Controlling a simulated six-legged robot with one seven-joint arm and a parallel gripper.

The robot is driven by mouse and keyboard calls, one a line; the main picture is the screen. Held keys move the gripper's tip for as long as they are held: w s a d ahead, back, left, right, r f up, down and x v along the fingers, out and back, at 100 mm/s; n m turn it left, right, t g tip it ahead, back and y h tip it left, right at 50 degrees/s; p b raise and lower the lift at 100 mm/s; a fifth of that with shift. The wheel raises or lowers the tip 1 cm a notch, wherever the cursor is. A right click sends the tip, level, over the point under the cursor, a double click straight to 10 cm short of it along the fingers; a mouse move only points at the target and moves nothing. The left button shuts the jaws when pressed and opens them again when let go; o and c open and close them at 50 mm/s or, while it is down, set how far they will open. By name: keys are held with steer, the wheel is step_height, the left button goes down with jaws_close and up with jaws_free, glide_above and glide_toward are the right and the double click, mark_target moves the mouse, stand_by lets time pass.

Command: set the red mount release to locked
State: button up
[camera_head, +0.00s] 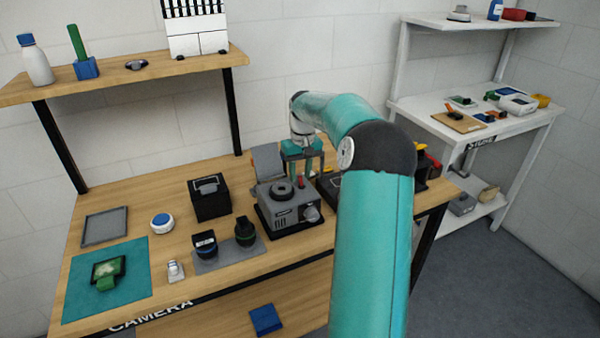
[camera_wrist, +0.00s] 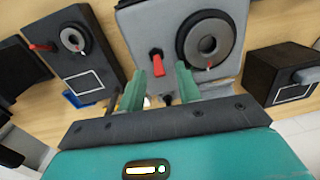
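A grey camera body (camera_head: 283,217) stands on the wooden bench; it fills the top middle of the wrist view (camera_wrist: 140,30). It has a round dark mount ring (camera_wrist: 208,42) and, beside it, a short red lever (camera_wrist: 157,65), which shows as a small red tip in the head view (camera_head: 300,183). My gripper (camera_head: 303,170) is above this body, pointing down. In the wrist view its teal fingers (camera_wrist: 159,72) are open and apart, with the red lever appearing between their tips. I cannot tell whether either finger touches it. No lock marking is readable.
A black device (camera_wrist: 85,60) with its own red lever (camera_wrist: 42,47) and dial stands close by. A black box with a handle (camera_head: 210,198) is on the other side. Two lenses on a grey plate (camera_head: 226,257) lie in front. My arm hides part of the bench's right side.

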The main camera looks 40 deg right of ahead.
steer(key=shift+f, duration=0.15)
jaws_close()
